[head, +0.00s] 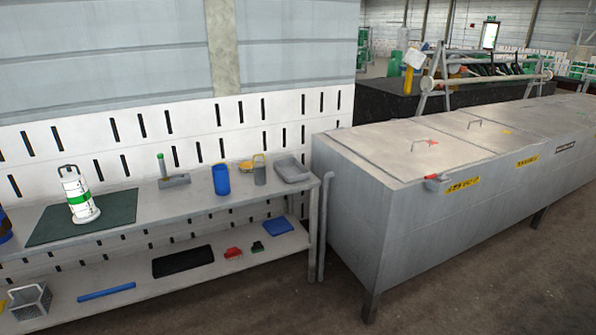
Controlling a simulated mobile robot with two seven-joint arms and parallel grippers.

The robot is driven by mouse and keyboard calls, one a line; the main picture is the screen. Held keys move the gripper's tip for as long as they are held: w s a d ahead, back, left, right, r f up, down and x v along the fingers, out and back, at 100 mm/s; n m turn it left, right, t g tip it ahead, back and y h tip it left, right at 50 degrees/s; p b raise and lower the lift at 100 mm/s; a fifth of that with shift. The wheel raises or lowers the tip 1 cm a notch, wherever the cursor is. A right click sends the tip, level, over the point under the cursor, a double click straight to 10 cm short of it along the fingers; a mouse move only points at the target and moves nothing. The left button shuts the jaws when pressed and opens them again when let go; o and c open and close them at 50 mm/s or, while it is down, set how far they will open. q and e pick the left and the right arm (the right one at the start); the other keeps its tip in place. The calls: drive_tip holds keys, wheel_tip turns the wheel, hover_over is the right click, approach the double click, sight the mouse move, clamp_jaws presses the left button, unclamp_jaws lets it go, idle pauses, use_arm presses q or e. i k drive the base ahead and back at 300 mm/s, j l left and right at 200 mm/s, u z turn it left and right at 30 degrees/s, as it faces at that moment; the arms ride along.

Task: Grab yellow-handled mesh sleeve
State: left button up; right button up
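A small grey cylinder (260,175) with yellow at its top stands upright on the upper shelf of the bench, toward its right end. It is the closest match to a yellow-handled mesh sleeve, but it is too small to tell whether its wall is mesh. A yellow-rimmed round item (246,165) shows just left of it, partly hidden. A grey, mesh-like box with a raised handle (30,302) sits on the lower shelf at the far left, with a bit of yellow beside it. Neither of my grippers is in view.
The grey bench (160,215) also holds a white-green lantern-like canister (77,195) on a dark mat, a blue cup (221,180), a green-handled tool (172,178) and a grey tray (292,170). A large grey cabinet (400,200) stands right. Floor in front is clear.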

sight(260, 166)
drive_tip(key=i+j+z, duration=0.25)
drive_tip(key=i+j, duration=0.15)
drive_tip(key=i+j+z, duration=0.2)
drive_tip(key=i+j, duration=0.15)
drive_tip(key=i+j+z, duration=0.25)
drive_tip(key=j, duration=0.35)
drive_tip(key=i, duration=0.05)
